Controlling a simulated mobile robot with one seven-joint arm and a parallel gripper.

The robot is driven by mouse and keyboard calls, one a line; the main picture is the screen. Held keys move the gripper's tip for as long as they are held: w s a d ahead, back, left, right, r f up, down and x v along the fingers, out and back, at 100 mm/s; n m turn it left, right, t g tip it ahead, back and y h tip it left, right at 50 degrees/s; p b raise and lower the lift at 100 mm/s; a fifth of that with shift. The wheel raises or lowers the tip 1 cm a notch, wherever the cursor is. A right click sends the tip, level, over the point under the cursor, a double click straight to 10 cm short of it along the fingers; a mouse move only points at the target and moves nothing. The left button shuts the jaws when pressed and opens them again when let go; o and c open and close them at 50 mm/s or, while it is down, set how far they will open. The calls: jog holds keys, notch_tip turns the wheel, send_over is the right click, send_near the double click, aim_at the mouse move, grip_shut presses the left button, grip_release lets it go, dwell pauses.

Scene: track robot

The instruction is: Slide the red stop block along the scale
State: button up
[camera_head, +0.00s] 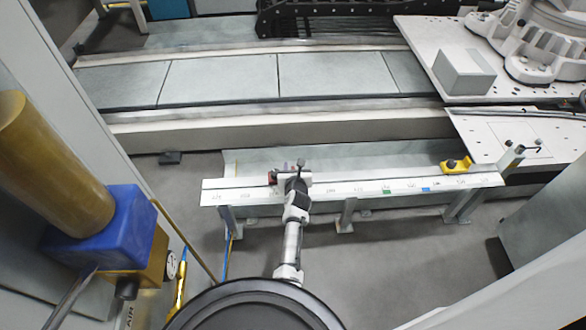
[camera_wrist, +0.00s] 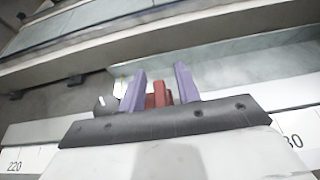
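The red stop block (camera_wrist: 158,97) shows between the two purple fingers of my gripper (camera_wrist: 160,84) in the wrist view. The left finger is close beside it, and a gap shows between it and the right finger. In the head view a bit of the red block (camera_head: 272,178) shows left of my gripper, at the back edge of the white scale (camera_head: 340,187). My wrist hides most of the block and part of the scale there. A dark round knob (camera_wrist: 105,103) shows just left of the fingers in the wrist view.
The scale carries a green mark (camera_head: 387,191) and a blue mark (camera_head: 427,189) to the right. A yellow block (camera_head: 456,165) stands near its right end. Between my gripper and the yellow block the scale looks clear. A large track bed (camera_head: 220,80) lies behind.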

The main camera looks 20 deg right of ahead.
grip_shut()
dwell(0.3)
jog(key=s+d+b, duration=0.1)
jog(key=d, duration=0.2)
jog(key=s+d+b, duration=0.1)
jog(key=d, duration=0.3)
jog(key=s+d+b, duration=0.1)
jog(key=d, duration=0.2)
jog(key=shift+d, duration=0.15)
grip_release()
